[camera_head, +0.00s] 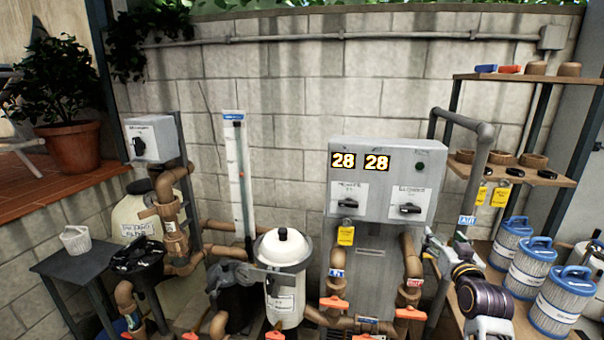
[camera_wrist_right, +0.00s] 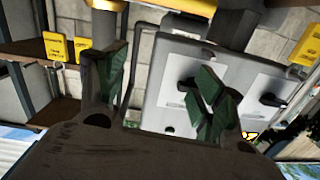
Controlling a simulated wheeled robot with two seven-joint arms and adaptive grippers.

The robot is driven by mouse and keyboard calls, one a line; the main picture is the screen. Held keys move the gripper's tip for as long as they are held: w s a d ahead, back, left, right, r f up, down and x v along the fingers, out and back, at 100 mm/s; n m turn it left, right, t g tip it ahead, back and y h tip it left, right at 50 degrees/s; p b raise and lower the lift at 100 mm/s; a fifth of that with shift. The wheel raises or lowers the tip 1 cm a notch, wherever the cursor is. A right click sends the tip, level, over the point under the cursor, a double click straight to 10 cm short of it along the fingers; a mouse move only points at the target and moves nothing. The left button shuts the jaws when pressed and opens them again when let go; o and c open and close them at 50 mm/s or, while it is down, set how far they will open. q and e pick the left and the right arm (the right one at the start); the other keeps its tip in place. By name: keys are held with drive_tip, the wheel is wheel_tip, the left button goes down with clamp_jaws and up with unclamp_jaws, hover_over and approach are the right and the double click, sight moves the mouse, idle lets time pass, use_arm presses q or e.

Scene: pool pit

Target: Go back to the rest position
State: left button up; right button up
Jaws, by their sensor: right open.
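My right gripper (camera_head: 440,247) is at the lower right of the head view, in front of the shelf's left side and right of the grey control box (camera_head: 378,235). In the right wrist view its fingers (camera_wrist_right: 160,88) with dark green pads stand apart. Nothing shows between them except the box's face behind. The box carries two white plates with black rotary switches (camera_head: 348,203) (camera_head: 409,208), two lit displays reading 28 and a green button. The switches also show in the wrist view (camera_wrist_right: 272,99). My left gripper is in neither view.
A wooden shelf (camera_head: 518,177) with blue-white filter cartridges (camera_head: 530,268) and yellow tags (camera_head: 500,197) stands close by my right arm. Brown pipes with orange valve handles (camera_head: 333,303) and a white canister (camera_head: 284,285) fill the front. A small dark table (camera_head: 75,262) holds a white basket.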

drive_tip(key=s+a+f+n+g+y, duration=0.25)
drive_tip(key=s+a+f, duration=0.35)
drive_tip(key=f, duration=0.3)
drive_tip(key=s+a+f+n+g+y, duration=0.1)
drive_tip(key=s+a+f+g, duration=0.4)
drive_tip(key=f, duration=0.4)
drive_tip(key=s+a+f+n+g, duration=0.1)
drive_tip(key=s+a+f+g, duration=0.25)
drive_tip(key=s, duration=0.65)
drive_tip(key=s+a+f+n+g, duration=0.15)
drive_tip(key=s+a+f, duration=0.35)
drive_tip(key=s, duration=0.5)
wheel_tip(320, 180, down, 34)
drive_tip(key=s+g, duration=0.2)
drive_tip(key=s, duration=0.1)
drive_tip(key=s+d+f, duration=0.2)
drive_tip(key=s+f, duration=0.7)
drive_tip(key=s, duration=0.1)
drive_tip(key=s+d+f+g, duration=0.1)
drive_tip(key=s+d+f, duration=0.1)
drive_tip(key=s+f, duration=0.8)
drive_tip(key=shift+s+d+f, duration=0.2)
drive_tip(key=shift+s+d, duration=0.1)
drive_tip(key=shift+s, duration=0.45)
